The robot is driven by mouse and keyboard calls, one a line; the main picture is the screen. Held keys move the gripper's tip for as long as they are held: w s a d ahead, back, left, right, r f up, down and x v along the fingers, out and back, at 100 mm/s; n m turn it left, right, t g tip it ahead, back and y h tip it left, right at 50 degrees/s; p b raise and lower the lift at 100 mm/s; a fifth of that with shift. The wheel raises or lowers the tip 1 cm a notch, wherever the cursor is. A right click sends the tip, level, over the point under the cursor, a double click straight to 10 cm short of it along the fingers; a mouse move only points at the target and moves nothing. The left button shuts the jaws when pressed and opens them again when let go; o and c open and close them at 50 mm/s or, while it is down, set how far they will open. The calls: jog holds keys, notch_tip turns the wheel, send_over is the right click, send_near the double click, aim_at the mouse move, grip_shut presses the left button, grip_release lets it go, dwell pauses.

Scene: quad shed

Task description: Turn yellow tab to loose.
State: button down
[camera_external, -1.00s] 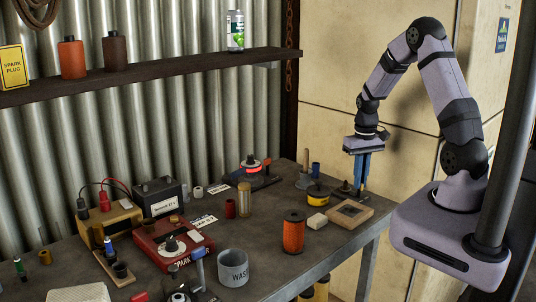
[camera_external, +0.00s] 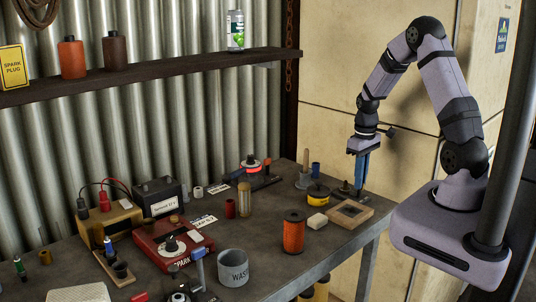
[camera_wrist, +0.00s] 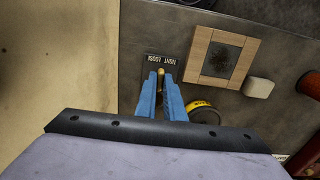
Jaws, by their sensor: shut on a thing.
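The yellow tab (camera_wrist: 161,73) shows as a small brass-yellow piece between my fingertips in the wrist view. It sits by a dark plate (camera_wrist: 150,62) lettered TIGHT and LOOSE. My gripper (camera_wrist: 161,82) has its two blue fingers shut on the tab from both sides. In the external view my gripper (camera_external: 361,190) points down at the back right of the bench, and the tab is too small to make out there. The fingers hide much of the tab, so I cannot tell which word it points to.
A wooden frame (camera_external: 335,216) lies close beside my fingers. A yellow-and-black tin (camera_wrist: 204,112) and a pale block (camera_external: 317,221) are near. An orange spool (camera_external: 293,234) stands farther forward. A cream wall (camera_external: 345,120) rises behind the arm.

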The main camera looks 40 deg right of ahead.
jog(key=c, duration=1.9)
grip_release()
jog(key=shift+o, duration=0.2)
jog(key=shift+r, duration=0.2)
jog(key=shift+r+b, duration=1.05)
jog(key=shift+r, duration=2.5)
